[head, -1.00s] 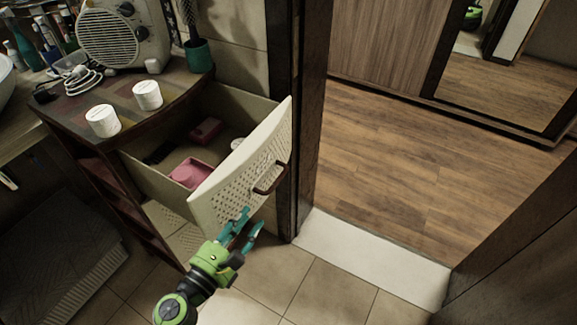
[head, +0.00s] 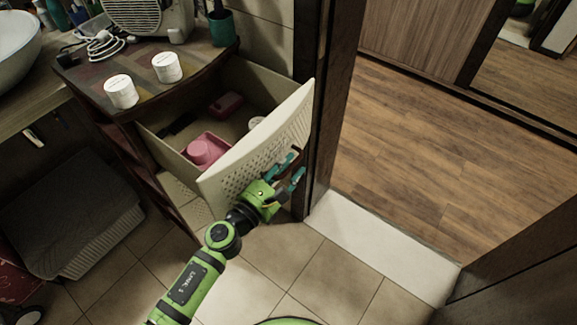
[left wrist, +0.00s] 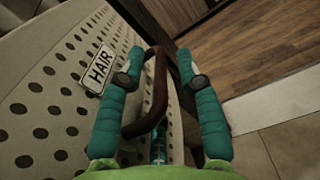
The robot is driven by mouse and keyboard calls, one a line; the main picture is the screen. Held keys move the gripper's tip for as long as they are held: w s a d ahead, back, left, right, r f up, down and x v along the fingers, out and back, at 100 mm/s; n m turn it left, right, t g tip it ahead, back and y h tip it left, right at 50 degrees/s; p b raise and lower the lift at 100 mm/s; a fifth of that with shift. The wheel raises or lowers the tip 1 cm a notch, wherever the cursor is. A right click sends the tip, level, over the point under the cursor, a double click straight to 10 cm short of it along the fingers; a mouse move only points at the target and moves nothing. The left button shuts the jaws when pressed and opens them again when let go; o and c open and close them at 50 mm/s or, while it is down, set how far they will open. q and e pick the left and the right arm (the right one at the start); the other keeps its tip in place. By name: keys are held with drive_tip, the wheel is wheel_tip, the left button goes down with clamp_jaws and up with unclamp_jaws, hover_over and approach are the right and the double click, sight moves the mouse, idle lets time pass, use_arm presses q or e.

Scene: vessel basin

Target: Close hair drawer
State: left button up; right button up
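The hair drawer (head: 262,140) is pulled out of the dark cabinet, its cream perforated front facing the lower right. In the left wrist view a "HAIR" label (left wrist: 98,65) sits on the drawer front, beside a brown curved handle (left wrist: 156,95). My left gripper (head: 297,165) is at the drawer front. Its teal fingers (left wrist: 165,75) are spread apart, one on each side of the handle, with a visible gap to the right finger. Pink and dark items (head: 207,149) lie inside the drawer. My right gripper is not in view.
Two white jars (head: 121,92) and a fan heater (head: 140,18) stand on the cabinet top (head: 200,63). A dark door frame (head: 325,100) rises right beside the drawer front. A grey basket (head: 80,215) is on the left. Tiled floor (head: 285,255) in front is clear.

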use_arm(q)
clamp_jaws()
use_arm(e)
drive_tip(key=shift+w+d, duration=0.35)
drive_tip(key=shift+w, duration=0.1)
